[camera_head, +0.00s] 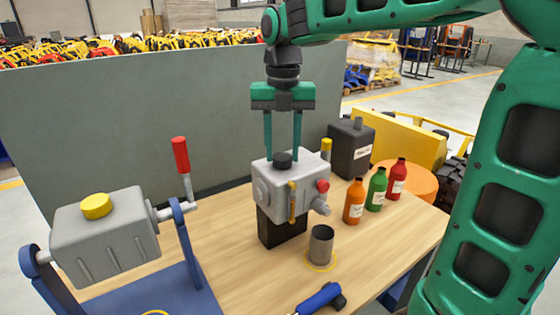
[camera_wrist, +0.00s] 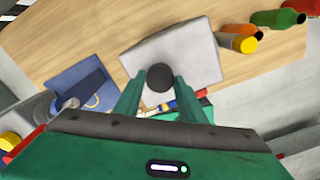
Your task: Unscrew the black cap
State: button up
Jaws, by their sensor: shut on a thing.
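The black cap (camera_head: 283,159) sits on top of a grey housing (camera_head: 291,181) mounted on a dark block (camera_head: 281,231) on the wooden table. My gripper (camera_head: 282,152) points straight down from above, with one green finger on each side of the cap. It is shut on the cap, which still rests at the top of the housing. In the wrist view the cap (camera_wrist: 160,77) shows between the fingertips (camera_wrist: 159,82), over the pale top of the housing (camera_wrist: 190,52). The exact contact on the cap's sides is too small to make out.
A metal cup (camera_head: 321,244) stands in front of the housing. Orange, green and red bottles (camera_head: 376,189) and a dark canister (camera_head: 350,150) stand to the right. A grey tank with a yellow cap (camera_head: 95,206) and a red-handled crank (camera_head: 181,155) is at left.

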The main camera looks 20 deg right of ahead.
jog(key=shift+n, duration=1.4)
jog(key=o, duration=0.9)
